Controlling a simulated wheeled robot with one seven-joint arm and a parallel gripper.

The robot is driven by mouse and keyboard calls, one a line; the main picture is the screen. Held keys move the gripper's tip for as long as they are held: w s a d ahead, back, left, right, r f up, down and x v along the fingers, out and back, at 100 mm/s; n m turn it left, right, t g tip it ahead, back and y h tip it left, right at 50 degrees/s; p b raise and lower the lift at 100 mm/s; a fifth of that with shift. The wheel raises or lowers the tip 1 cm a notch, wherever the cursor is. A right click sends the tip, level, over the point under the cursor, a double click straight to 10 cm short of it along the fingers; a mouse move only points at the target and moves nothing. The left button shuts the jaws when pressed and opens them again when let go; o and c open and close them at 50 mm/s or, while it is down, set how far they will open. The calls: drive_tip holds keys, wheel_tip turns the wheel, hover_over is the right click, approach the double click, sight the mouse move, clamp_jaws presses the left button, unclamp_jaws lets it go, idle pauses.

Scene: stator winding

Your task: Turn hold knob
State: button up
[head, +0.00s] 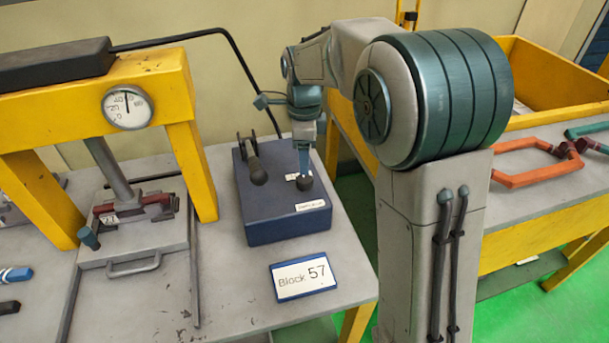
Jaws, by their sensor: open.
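A dark blue control box (285,218) stands on the grey table. A black knob (305,183) sits on its top near the right side, with a small white label beside it. A second label is on the box's front edge; I cannot read either label surely. My gripper (303,171) points down right above the black knob, with its fingertips at or around it. The jaws are open, but the fingers are too small to show whether they touch the knob. A black ball-ended lever (257,172) stands on the box just left of my gripper.
A yellow press frame (192,165) with a round gauge (128,107) stands left of the box. A "Block 57" sign (303,277) lies in front. A black bent pipe (235,50) runs behind. Orange handles (535,165) lie on the right bench, beside a yellow bin (550,75).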

sight(304, 178)
wheel_tip(304, 178, down, 7)
drive_tip(key=shift+f, duration=0.1)
idle(0.3)
drive_tip(key=c, duration=1)
